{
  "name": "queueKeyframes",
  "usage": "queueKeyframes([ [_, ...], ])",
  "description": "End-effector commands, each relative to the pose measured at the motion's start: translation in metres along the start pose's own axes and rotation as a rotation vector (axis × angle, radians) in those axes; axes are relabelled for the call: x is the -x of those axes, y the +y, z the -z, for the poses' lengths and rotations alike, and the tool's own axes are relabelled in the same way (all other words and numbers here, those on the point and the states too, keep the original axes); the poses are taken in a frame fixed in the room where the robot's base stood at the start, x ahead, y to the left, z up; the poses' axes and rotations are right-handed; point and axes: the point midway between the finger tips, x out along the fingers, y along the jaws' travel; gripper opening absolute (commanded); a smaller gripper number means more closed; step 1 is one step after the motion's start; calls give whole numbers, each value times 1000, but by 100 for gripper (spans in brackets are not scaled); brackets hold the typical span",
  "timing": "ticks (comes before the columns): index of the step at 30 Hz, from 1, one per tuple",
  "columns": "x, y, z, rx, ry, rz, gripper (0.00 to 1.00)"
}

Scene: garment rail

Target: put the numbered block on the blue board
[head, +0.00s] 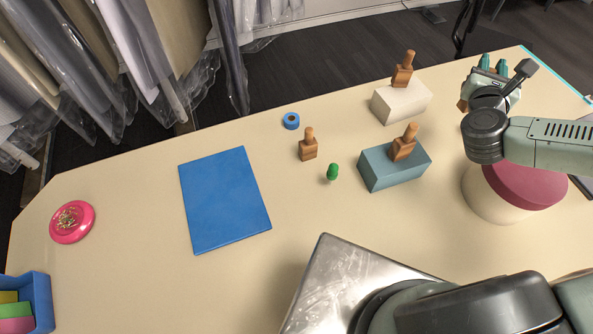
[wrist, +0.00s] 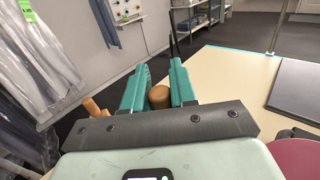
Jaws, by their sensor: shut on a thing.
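The blue board (head: 225,200) lies flat and bare left of the table's middle in the head view. My gripper (head: 492,65) is at the far right, near the table's back edge. In the wrist view its teal fingers (wrist: 158,92) are shut on a brown wooden piece (wrist: 158,98) with a rounded top. A bit of brown wood (head: 463,104) shows beside the gripper in the head view; the rest is hidden. Similar wooden blocks with handles stand on the table (head: 308,150), on a teal box (head: 403,148) and on a white box (head: 402,76). I can read no numbers.
A blue tape roll (head: 291,121) and a small green piece (head: 332,172) lie between board and boxes. A round maroon-topped container (head: 515,185) stands below my arm. A pink dish (head: 72,221) and blue bin (head: 38,300) are at left. Garments hang behind the table.

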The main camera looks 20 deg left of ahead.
Motion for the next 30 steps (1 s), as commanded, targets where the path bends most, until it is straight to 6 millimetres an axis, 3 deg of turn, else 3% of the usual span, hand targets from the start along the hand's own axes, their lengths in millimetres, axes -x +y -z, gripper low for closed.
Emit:
queueKeyframes([
  [3,0,0,-24,2,-2,-1,0],
  [10,5,50,-18,-2,10,-113,0],
  [14,13,90,-16,-1,16,-203,0],
  [19,35,161,-13,-1,26,-371,0],
  [23,65,225,-11,0,32,-534,0],
  [30,144,331,-10,4,37,-843,0],
])
